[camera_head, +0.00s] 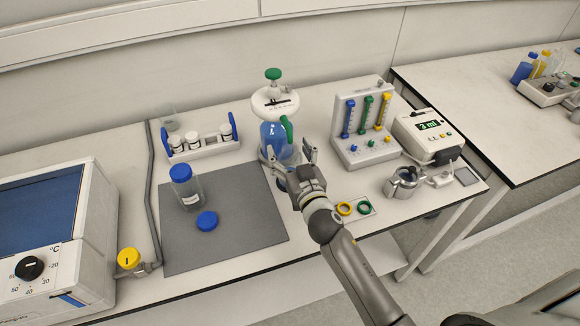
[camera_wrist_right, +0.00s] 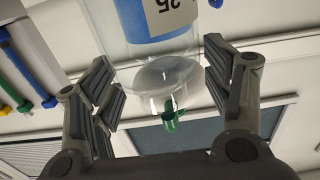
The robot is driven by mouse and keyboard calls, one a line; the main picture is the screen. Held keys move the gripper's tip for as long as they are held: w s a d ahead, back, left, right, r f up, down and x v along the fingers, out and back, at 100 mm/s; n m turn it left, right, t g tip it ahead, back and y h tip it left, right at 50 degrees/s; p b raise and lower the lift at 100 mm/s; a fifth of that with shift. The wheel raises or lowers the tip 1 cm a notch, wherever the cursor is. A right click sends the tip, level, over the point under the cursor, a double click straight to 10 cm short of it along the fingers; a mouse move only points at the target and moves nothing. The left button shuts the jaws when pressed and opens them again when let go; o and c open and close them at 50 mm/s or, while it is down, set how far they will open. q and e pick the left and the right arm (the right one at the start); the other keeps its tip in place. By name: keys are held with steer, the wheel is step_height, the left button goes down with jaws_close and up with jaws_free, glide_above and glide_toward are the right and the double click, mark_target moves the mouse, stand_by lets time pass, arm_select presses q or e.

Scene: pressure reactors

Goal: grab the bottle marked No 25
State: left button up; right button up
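The bottle marked 25 (camera_wrist_right: 160,25) shows upside down at the top of the right wrist view, clear glass with blue liquid and a pale label. It looks like the blue-filled glass vessel (camera_head: 272,141) at the back middle of the table in the head view, with a green handle on its side. My right gripper (camera_head: 288,160) is right in front of it. In the wrist view my right gripper (camera_wrist_right: 157,62) is open, its fingers to either side of the bottle in the picture, with gaps showing. My left gripper is in neither view.
A blue-capped bottle (camera_head: 187,190) and a blue lid (camera_head: 207,221) are on the grey mat (camera_head: 240,235). A rack of vials (camera_head: 203,147) stands behind it. A column unit (camera_head: 364,130) and a pump box (camera_head: 428,132) stand right; a heater (camera_head: 60,240) stands left.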

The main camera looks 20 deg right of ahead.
steer(key=c, duration=1.2)
steer(key=shift+c, duration=0.9)
steer(key=shift+r, duration=0.25)
